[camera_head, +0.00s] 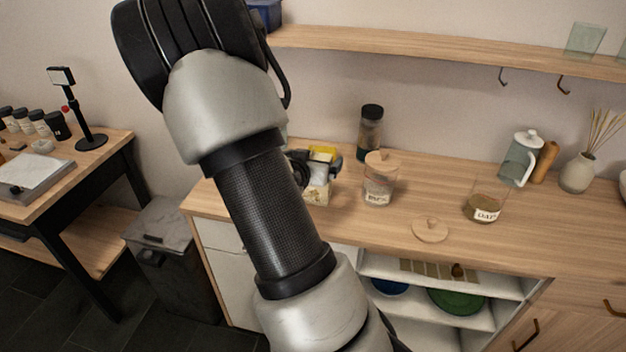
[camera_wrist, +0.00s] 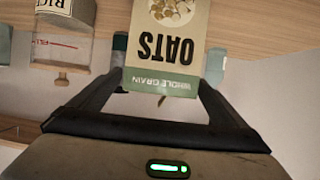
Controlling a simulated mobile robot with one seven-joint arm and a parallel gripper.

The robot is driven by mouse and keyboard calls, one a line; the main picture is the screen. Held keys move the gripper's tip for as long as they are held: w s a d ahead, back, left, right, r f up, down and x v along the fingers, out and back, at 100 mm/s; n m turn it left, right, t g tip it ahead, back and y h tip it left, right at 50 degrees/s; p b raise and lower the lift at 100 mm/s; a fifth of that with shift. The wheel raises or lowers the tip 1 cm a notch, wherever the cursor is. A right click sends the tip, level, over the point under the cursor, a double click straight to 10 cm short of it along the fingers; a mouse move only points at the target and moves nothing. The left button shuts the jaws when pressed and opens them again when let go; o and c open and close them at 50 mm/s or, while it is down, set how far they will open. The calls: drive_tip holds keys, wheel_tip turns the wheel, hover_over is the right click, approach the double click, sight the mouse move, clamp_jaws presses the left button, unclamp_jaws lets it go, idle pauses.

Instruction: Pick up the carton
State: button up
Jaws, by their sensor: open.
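The carton is a beige oats box with a green-grey band. In the wrist view the carton (camera_wrist: 165,55) appears upside down, its lettering inverted, in the space between my gripper's fingers (camera_wrist: 165,78). The fingers are open, one on each side; whether either touches the carton cannot be told. In the head view the carton (camera_head: 318,193) stands on the counter, partly hidden by my arm, with my gripper (camera_head: 316,160) at its upper part.
A glass jar with a wooden lid (camera_head: 379,182) stands close right of the carton, and a dark-lidded bottle (camera_head: 370,130) behind it. A loose wooden lid (camera_head: 430,229) and an open jar (camera_head: 484,205) are farther right. A wall shelf (camera_head: 430,46) runs above.

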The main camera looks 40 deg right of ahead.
drive_tip(key=c, duration=1.7)
drive_tip(key=shift+c, duration=0.3)
drive_tip(key=shift+r, duration=0.15)
